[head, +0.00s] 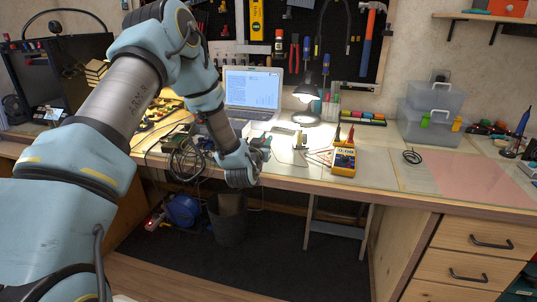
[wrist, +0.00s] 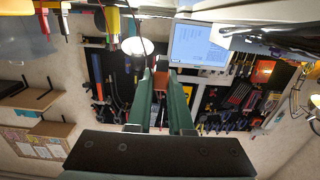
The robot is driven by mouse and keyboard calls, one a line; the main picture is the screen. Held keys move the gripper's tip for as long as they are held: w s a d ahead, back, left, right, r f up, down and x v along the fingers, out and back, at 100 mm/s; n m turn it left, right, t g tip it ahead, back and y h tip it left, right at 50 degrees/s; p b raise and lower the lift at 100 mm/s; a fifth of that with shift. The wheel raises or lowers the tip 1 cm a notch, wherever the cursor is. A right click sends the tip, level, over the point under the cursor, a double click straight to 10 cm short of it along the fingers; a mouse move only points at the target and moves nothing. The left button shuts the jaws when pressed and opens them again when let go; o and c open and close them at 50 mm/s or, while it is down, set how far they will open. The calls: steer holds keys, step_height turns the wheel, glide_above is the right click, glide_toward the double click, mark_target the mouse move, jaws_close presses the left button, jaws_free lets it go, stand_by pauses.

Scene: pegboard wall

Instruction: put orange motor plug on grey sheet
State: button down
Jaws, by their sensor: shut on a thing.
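My gripper (head: 258,155) is over the front edge of the workbench, left of the yellow multimeter. In the wrist view its green fingers (wrist: 161,90) are shut on a small orange piece, the orange motor plug (wrist: 161,76), held between the fingertips. The plug cannot be made out in the head view, where the gripper hides it. A pale grey sheet (head: 377,174) lies flat on the bench, right of the multimeter and left of a pink sheet. The gripper is apart from it, to its left.
The yellow multimeter (head: 343,161) and its leads stand between my gripper and the grey sheet. A lit lamp (head: 306,95), a laptop (head: 252,90) and clear boxes (head: 431,112) stand behind. The pink sheet (head: 472,178) is bare. Coiled black cable (head: 188,158) lies left.

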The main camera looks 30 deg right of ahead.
steer(key=shift+f+p, duration=0.4)
steer(key=shift+f, duration=2.35)
steer(key=shift+f, duration=0.15)
steer(key=c, duration=0.8)
jaws_free()
